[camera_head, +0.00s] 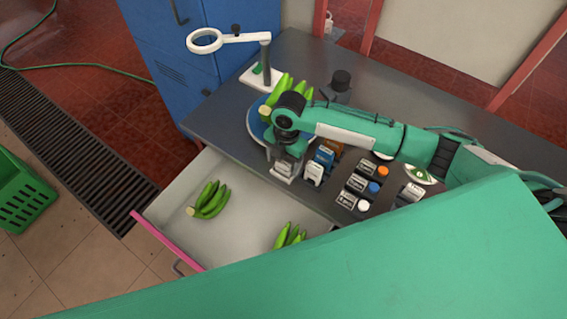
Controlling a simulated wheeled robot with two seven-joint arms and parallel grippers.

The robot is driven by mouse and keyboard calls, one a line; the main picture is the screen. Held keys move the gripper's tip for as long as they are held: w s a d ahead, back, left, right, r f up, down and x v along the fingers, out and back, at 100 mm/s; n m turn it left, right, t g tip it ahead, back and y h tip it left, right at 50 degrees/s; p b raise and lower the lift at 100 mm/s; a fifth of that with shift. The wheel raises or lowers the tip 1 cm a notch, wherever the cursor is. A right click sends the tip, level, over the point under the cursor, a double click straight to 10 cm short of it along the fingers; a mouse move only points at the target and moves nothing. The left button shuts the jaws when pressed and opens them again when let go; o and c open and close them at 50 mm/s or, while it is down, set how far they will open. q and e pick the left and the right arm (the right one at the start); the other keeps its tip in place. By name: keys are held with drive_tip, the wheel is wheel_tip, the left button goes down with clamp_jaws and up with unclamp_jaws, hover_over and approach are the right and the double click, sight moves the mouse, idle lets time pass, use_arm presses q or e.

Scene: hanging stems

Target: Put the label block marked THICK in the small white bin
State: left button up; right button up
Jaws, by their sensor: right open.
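Several small label blocks lie on the grey table: a white one (314,173), a blue one (324,157), an orange one partly behind my arm, and dark ones with pale print (357,183). Their lettering is too small to read, so I cannot tell which says THICK. My right gripper (284,172) points down, open, at the table's front edge beside the white block. A pale block-like shape shows at its fingertips; I cannot tell whether they touch it. I cannot make out the small white bin for certain. My left gripper is not in view.
An open pale drawer (242,222) with a pink front edge holds green banana bunches (210,200). More bananas sit on a blue plate behind my right wrist. A white ring stand (206,41) stands at the back left. White, blue and orange round pieces lie beside the dark blocks.

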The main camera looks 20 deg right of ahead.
wheel_tip(320, 180, up, 12)
drive_tip(key=d+b, duration=0.1)
drive_tip(key=b, duration=0.1)
drive_tip(key=shift+w+d+b, duration=0.15)
drive_tip(key=shift+w+b, duration=0.15)
drive_tip(key=shift+w, duration=0.15)
